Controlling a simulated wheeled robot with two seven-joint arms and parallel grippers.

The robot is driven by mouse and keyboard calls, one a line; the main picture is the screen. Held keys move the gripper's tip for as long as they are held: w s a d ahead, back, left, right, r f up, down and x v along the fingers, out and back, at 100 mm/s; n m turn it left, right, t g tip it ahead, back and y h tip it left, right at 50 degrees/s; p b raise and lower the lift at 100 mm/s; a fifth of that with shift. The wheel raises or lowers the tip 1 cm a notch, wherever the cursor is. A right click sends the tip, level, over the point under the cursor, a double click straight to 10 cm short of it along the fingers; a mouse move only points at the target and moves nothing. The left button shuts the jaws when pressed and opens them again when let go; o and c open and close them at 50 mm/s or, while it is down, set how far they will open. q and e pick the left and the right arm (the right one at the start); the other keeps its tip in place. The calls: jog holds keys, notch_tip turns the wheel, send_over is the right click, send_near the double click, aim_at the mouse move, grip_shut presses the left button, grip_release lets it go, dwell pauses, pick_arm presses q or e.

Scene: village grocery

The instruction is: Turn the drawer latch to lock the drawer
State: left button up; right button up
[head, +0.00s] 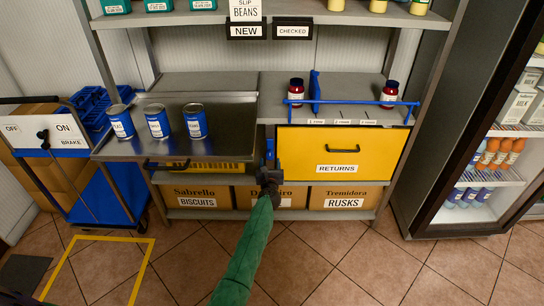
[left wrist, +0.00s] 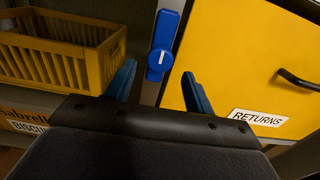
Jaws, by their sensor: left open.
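The blue drawer latch (left wrist: 160,58) is a lever on a round hub with a white mark, on the post beside the drawer. Its lever points up in the left wrist view. The yellow drawer front (head: 312,146), labelled RETURNS, is right of the latch; it also shows in the left wrist view (left wrist: 240,65). My left gripper (left wrist: 161,88) is open, its two blue fingers apart with the latch hub ahead of the gap between them. I see no contact with the latch. In the head view my left gripper (head: 268,168) covers part of the latch area. My right gripper is out of view.
A metal tray (head: 230,125) with blue cans juts out left of the drawer. A yellow crate (left wrist: 55,50) sits below it. Labelled boxes (head: 345,198) line the bottom shelf. A blue cart (head: 95,195) stands left, a fridge (head: 490,150) right. The tiled floor in front is open.

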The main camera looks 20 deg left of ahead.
aim_at(270, 156)
pick_arm(q)
jog(key=shift+x, duration=2.8)
